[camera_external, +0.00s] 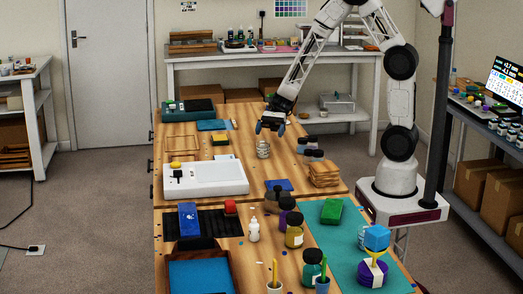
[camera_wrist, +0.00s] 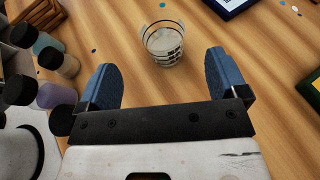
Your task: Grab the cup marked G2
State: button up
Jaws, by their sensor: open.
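A clear cup with dark bands (camera_wrist: 163,42) stands upright on the wooden table in the wrist view. It also shows in the external view (camera_external: 263,149). Any G2 mark on it is too small to read. My gripper (camera_wrist: 162,72) is open and empty, with its blue fingers spread wide. The cup lies just beyond the fingertips, roughly centred between them, and is not touched. In the external view my gripper (camera_external: 270,128) hangs above the table, a little behind the cup. Another clear vessel (camera_external: 363,236) is partly hidden behind a blue cube.
Dark-capped bottles (camera_wrist: 57,63) stand left of my gripper in the wrist view. A stack of wooden pieces (camera_external: 325,174) sits near the table's right edge. A white scale-like device (camera_external: 215,180) is front left of the cup. The wood directly around the cup is clear.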

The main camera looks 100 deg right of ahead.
aim_at(261, 147)
jog(key=shift+a, duration=0.1)
jog(key=shift+x, duration=1.25)
jog(key=shift+w, duration=0.1)
jog(key=shift+x, duration=2.55)
jog(key=shift+w, duration=0.1)
jog(key=c, duration=1)
jog(key=shift+r, duration=0.15)
notch_tip(261, 147, up, 10)
